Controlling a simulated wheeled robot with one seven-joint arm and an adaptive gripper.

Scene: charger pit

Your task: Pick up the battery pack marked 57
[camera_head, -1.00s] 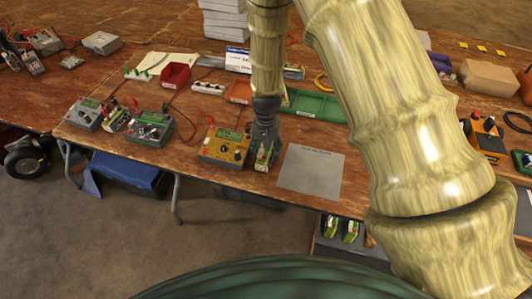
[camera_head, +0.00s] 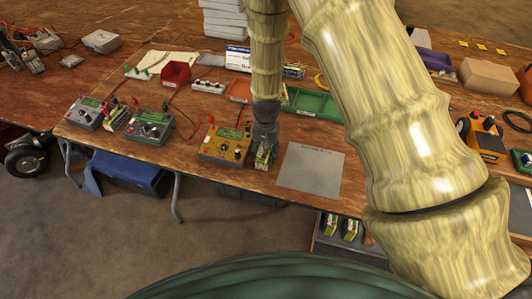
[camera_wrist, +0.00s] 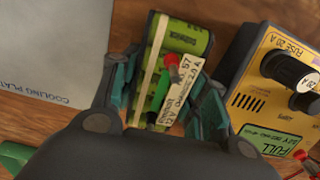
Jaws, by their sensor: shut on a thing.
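I cannot tell whether the pack touches the table.
A grey cooling plate (camera_head: 311,170) lies right of the gripper; its edge shows in the wrist view (camera_wrist: 50,50). Two grey chargers (camera_head: 150,128) stand at left. A green tray (camera_head: 310,102) lies behind. More packs (camera_head: 340,226) sit in a lower bin at the front.

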